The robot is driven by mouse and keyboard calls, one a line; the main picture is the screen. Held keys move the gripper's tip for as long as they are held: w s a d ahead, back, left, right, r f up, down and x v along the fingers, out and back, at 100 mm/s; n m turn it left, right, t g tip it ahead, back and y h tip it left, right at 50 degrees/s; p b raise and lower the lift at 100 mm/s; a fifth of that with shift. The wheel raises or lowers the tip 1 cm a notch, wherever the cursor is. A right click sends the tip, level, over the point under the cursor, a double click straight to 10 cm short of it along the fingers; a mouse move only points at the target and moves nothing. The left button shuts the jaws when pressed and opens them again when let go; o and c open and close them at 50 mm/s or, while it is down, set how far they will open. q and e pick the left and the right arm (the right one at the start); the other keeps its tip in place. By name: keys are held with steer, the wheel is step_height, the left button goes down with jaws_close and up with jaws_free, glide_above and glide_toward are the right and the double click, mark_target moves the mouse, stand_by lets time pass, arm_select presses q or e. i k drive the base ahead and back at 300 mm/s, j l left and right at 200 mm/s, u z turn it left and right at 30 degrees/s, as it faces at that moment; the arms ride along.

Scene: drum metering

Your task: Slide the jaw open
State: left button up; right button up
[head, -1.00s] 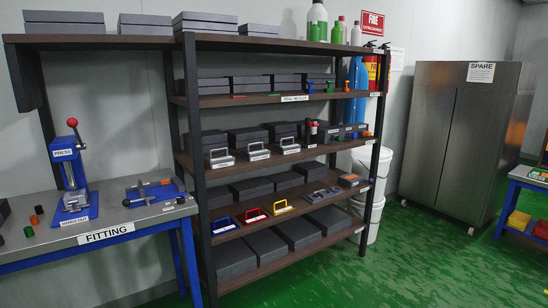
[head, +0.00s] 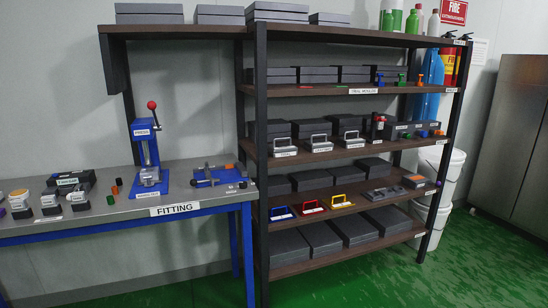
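A small vise-like fixture (head: 218,177) sits on the fitting bench (head: 180,201), at its right end near the shelf post. It has a blue base, grey metal blocks and bars, and an orange piece on top. At this distance I cannot tell which block is the jaw or how wide its gap is. A blue press (head: 148,155) with a red-knobbed lever stands to its left. Neither of my grippers is in view.
A dark shelf rack (head: 262,130) with several boxes and coloured-handled items stands right of the bench. Small orange and black parts (head: 117,187) and several dark devices (head: 75,190) lie left of the press. Green floor (head: 390,275) is clear in front. White buckets (head: 440,205) stand at right.

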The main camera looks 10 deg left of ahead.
mark_target(208, 176)
steer(key=u, duration=0.25)
steer(key=i+u, duration=0.3)
steer(key=i, duration=0.15)
steer(key=i+l+u, duration=0.25)
steer(key=i, duration=0.2)
steer(key=i+l+u, duration=0.3)
steer(key=i, duration=0.15)
steer(key=j, duration=0.1)
